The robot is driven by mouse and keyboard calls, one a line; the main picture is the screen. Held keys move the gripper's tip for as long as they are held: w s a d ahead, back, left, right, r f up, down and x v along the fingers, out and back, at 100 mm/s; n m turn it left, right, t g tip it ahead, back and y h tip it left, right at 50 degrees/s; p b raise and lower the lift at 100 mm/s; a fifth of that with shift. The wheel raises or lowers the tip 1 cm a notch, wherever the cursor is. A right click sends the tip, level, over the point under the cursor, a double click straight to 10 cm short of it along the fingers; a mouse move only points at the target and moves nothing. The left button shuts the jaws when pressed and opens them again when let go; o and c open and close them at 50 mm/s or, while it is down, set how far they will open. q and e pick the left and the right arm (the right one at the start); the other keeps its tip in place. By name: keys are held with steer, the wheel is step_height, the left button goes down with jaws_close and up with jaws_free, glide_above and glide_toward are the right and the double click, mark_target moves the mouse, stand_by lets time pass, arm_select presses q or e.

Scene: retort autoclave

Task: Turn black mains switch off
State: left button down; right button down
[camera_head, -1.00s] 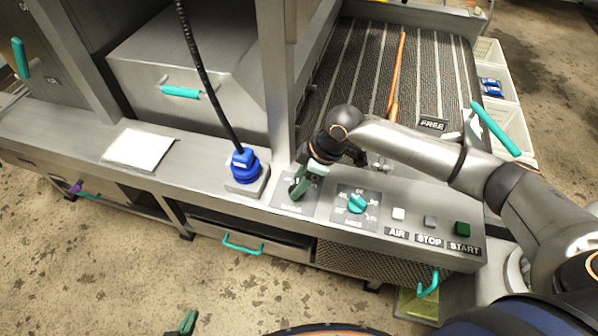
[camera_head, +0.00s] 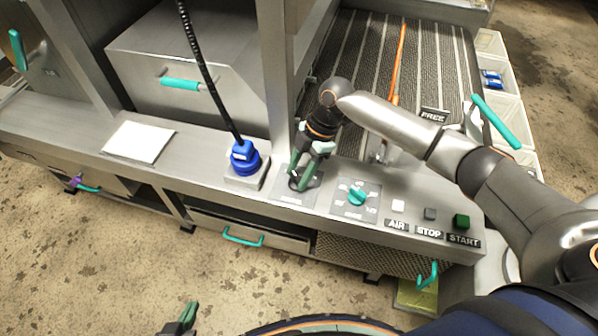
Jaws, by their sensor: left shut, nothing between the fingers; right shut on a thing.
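The black mains switch (camera_head: 296,183) is on a grey label plate on the sloped front panel, mostly hidden behind my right gripper. My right gripper (camera_head: 301,181) reaches down over it with its green fingers and is shut on the switch knob. The switch's exact angle is hard to see. My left gripper (camera_head: 184,322) is at the bottom edge, low in front of the panel, shut and empty, far from the switch.
A teal rotary knob (camera_head: 357,196) sits right of the mains switch, then the AIR (camera_head: 398,206), STOP (camera_head: 430,214) and START (camera_head: 461,221) buttons. A blue plug (camera_head: 243,158) with a black cable stands left. A white sheet (camera_head: 138,143) lies further left.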

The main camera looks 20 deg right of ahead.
stand_by(0.4)
steer(key=shift+c, duration=1.4)
jaws_free()
steer(key=v, duration=1.2)
steer(key=shift+r+b, duration=0.3)
